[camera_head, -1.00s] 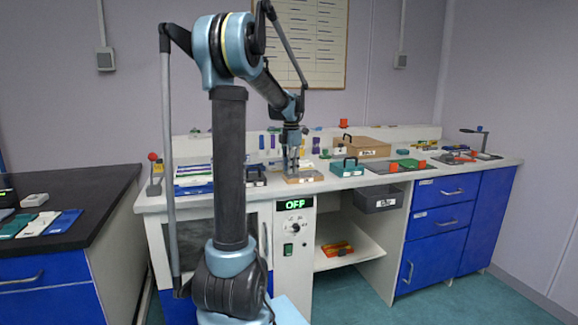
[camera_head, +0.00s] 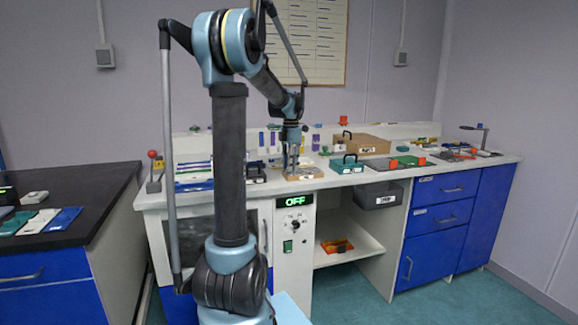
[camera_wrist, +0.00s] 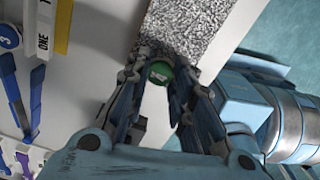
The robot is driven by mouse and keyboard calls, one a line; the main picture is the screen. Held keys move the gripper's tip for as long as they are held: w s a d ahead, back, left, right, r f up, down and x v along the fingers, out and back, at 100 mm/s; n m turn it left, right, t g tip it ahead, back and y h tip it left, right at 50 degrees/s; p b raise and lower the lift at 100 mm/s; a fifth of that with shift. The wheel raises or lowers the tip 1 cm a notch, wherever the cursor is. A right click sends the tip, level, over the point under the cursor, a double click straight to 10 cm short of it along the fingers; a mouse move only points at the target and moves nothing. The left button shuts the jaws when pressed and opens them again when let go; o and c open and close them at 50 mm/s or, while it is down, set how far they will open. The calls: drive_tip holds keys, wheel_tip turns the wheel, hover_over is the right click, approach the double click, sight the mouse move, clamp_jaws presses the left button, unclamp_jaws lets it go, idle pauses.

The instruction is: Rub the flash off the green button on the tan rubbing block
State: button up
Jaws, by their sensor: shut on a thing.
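My gripper (camera_wrist: 159,88) is shut on the green button (camera_wrist: 159,71) in the wrist view; the round green face with a small pale mark shows between the fingertips. The block's speckled grey top (camera_wrist: 195,30) lies just beyond the button, and the fingertips are over its near edge. In the head view my gripper (camera_head: 291,172) points down over the tan rubbing block (camera_head: 305,174) on the white bench. The button is too small to make out there. I cannot tell whether it touches the block, and its flash is not visible.
A black-handled item (camera_head: 255,173) is close on the left. The bench's front edge (camera_head: 400,174) is near. Colored tools line the back.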

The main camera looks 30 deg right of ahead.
sight(314, 170)
drive_tip(key=shift+f, duration=0.4)
idle(1.1)
drive_tip(key=shift+d, duration=0.1)
